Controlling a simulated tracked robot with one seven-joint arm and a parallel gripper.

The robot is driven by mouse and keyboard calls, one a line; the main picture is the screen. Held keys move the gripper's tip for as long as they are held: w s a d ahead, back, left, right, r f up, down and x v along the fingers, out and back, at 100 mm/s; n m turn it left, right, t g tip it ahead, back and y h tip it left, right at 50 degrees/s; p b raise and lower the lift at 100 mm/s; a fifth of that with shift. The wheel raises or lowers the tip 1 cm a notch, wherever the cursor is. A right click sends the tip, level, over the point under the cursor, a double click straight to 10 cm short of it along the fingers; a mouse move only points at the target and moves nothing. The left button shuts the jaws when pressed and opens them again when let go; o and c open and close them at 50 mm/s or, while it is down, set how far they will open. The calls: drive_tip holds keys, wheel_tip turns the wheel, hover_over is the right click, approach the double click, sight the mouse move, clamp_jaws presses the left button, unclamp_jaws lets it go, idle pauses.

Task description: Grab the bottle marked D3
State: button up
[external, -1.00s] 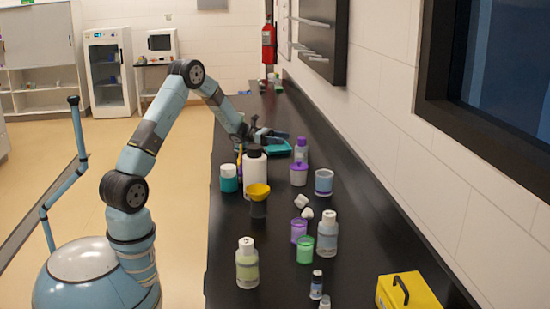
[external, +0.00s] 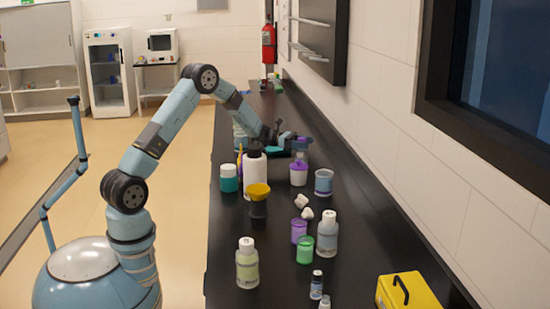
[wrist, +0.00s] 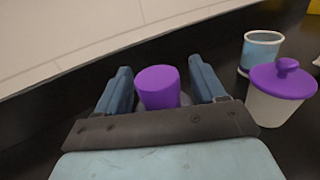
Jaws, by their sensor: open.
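A bottle with a purple cap (wrist: 158,88) stands between the two fingers of my gripper (wrist: 160,72) in the wrist view. The fingers are open, with a gap on each side of the cap. In the external view my gripper (external: 293,142) is over the far part of the black bench, and it covers most of this bottle (external: 302,155). The marking D3 cannot be read on any bottle, so I cannot tell from lettering which one it is.
A jar with a purple knobbed lid (wrist: 283,85) and a blue beaker (wrist: 260,50) stand close on the right in the wrist view. A white bottle with a black cap (external: 255,172) stands nearby. The wall runs along the bench's right side.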

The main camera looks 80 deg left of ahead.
drive_tip(key=shift+w+d, duration=0.1)
drive_tip(key=shift+w, duration=0.2)
clamp_jaws()
idle(0.5)
